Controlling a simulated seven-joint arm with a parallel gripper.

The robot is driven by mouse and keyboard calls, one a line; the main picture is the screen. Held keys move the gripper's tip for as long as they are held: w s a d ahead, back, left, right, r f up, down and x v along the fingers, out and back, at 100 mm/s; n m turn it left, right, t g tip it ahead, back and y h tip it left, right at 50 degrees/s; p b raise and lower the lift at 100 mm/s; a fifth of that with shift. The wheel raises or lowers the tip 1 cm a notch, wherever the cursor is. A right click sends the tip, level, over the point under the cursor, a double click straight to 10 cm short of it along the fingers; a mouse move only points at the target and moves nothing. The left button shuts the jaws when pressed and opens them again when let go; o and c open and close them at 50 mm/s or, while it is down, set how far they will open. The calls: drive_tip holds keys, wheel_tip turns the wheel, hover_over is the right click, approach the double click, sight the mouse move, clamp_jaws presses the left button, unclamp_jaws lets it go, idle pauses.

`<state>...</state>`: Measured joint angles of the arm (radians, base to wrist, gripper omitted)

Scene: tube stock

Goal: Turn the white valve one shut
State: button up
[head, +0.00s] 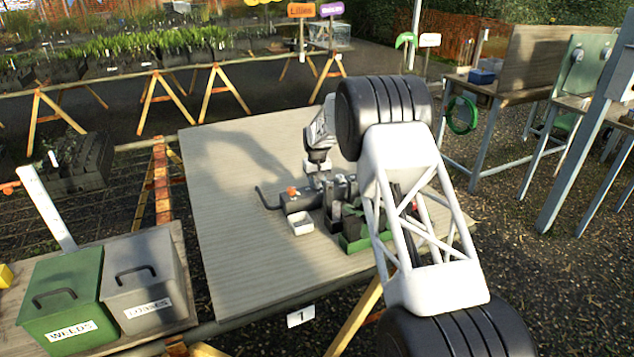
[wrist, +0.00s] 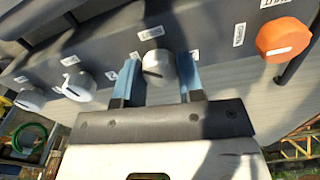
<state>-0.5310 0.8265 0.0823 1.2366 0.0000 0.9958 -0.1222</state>
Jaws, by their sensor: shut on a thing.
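In the wrist view a grey manifold body (wrist: 215,40) carries several round white valve knobs in a row. My gripper (wrist: 158,76) has its two blue fingers on either side of one white valve knob (wrist: 158,66) and is shut on it. This knob has a dark mark on its face and a small label above it, too small to read. Two more white knobs, a middle one (wrist: 78,86) and a far left one (wrist: 28,100), sit to the left. In the head view the grey manifold (head: 300,201) is on the table, and my arm hides part of it.
An orange knob (wrist: 283,40) sits right of the held knob. On the wooden table (head: 235,230) are a small white tray (head: 301,223) and a green tray (head: 352,246) with dark pots. A green bin (head: 62,300) and a grey bin (head: 145,285) stand at left. The table's left part is clear.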

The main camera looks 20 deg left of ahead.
sight(317, 182)
drive_tip(key=m, duration=0.4)
drive_tip(key=shift+m, duration=0.3)
drive_tip(key=m, duration=0.5)
idle(0.4)
drive_tip(key=o, duration=0.9)
drive_tip(key=shift+r, duration=0.1)
drive_tip(key=shift+r, duration=3.85)
